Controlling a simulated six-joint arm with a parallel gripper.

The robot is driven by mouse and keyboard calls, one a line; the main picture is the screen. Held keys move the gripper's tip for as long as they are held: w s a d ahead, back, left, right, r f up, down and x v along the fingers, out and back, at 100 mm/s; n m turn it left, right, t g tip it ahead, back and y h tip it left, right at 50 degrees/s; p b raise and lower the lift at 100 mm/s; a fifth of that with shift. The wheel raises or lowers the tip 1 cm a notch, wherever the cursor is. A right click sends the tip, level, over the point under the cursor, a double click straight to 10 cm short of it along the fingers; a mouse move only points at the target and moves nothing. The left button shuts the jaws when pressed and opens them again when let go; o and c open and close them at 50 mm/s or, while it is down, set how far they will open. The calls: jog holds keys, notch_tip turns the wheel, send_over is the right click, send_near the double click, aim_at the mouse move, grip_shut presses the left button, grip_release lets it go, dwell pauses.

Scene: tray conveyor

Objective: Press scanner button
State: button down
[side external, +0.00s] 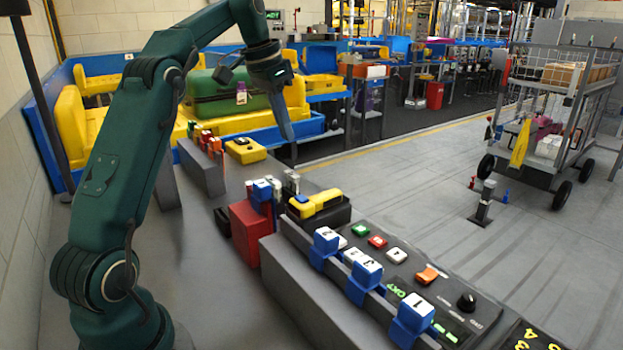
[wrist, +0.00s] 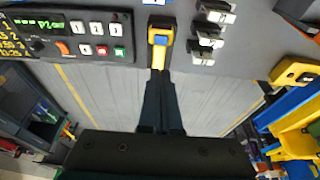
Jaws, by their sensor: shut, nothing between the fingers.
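A yellow handheld scanner (side external: 322,201) lies in a black holder beside the control panel, near the middle of the side view. In the wrist view the scanner (wrist: 161,58) lies straight ahead of my fingertips, with a blue button (wrist: 160,40) on its top. My gripper (side external: 289,136) points down with its fingers together and nothing between them. It is above and behind the scanner in the side view, apart from it. In the wrist view my gripper's fingertips (wrist: 160,80) show just below the scanner and overlap its lower end in the picture.
A control panel (side external: 376,265) with white, green, red and orange buttons lies beside the scanner. Blue-and-white numbered stamps (side external: 325,243) stand along a grey rail. A red block (side external: 246,226) and a second yellow device (side external: 245,151) are nearby. A green suitcase (side external: 222,98) lies behind.

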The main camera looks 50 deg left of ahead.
aim_at(301, 198)
jog(key=x, duration=0.8)
jog(key=s+x, duration=0.1)
jog(key=x, duration=0.4)
jog(key=shift+f, duration=0.55)
jog(key=shift+s+f, duration=0.1)
jog(key=shift+f, duration=0.95)
jog(key=shift+r, duration=0.55)
jog(key=w+v, duration=0.1)
jog(key=v, duration=1.2)
jog(key=shift+w+r, duration=0.2)
jog(key=shift+r, duration=0.35)
